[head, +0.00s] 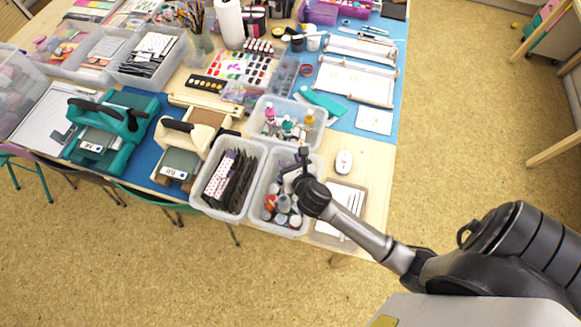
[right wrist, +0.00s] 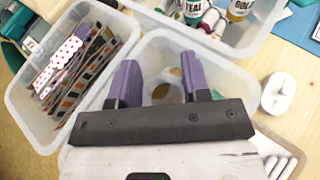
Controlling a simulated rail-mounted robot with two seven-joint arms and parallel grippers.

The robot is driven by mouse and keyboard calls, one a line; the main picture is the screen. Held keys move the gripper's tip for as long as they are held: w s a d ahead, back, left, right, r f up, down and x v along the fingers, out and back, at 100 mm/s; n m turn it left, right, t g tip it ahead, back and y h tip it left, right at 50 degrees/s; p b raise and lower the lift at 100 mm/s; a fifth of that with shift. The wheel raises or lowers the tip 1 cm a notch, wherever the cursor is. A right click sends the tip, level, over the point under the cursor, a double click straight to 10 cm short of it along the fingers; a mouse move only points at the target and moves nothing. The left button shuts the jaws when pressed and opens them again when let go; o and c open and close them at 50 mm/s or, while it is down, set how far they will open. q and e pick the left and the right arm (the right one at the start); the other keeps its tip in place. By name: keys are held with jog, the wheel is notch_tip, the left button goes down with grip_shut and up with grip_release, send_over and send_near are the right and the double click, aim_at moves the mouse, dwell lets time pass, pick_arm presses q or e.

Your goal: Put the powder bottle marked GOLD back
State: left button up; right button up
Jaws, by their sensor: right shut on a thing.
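The bottle marked GOLD (right wrist: 240,9) stands in the upper clear bin (right wrist: 262,46), beside a bottle marked TEAL (right wrist: 193,8). In the head view the GOLD bottle seems to be the yellow-topped one (head: 309,117) in that bin. My right gripper (head: 303,158) is over the lower clear bin (head: 309,223), nearer the front of the table. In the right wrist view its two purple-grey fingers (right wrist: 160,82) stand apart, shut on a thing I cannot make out. Pale round shapes show between them. My left gripper is not in view.
The lower bin holds several jars (head: 281,203). A clear bin of dark strips (head: 231,182) stands to its left. A white mouse-like object (head: 344,162) and a grey tray (head: 341,205) lie to the right. Die-cutting machines (head: 110,130) stand further left.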

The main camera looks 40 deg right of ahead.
jog(key=shift+f+b, duration=0.5)
jog(key=shift+f, duration=1.55)
jog(key=shift+f, duration=0.15)
jog(key=o, duration=0.9)
jog(key=shift+o, duration=0.2)
